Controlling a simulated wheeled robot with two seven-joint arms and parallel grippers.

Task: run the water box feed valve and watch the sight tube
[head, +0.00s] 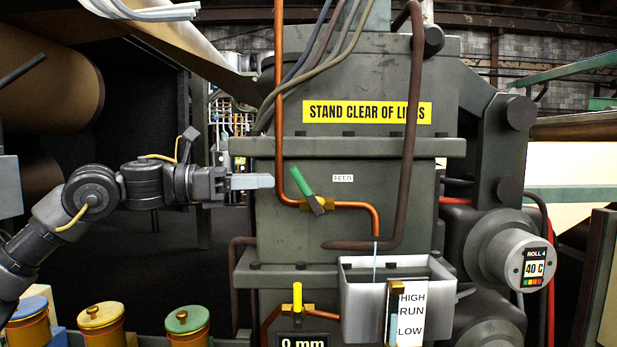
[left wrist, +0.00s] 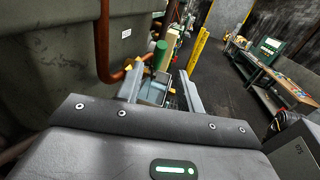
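The feed valve has a green handle (head: 301,181), tilted up to the left, on a copper pipe (head: 345,204) beside the FEED label (head: 343,178). The handle also shows in the left wrist view (left wrist: 160,56). A thin water stream (head: 375,262) falls from the pipe end into the pale water box (head: 357,298). My right gripper is out of view.
A yellow-handled valve (head: 297,297) sits lower, above a "0 mm" display (head: 304,342). A brown pipe (head: 409,140) runs down right of the feed valve. Several capped canisters (head: 187,322) stand at lower left.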

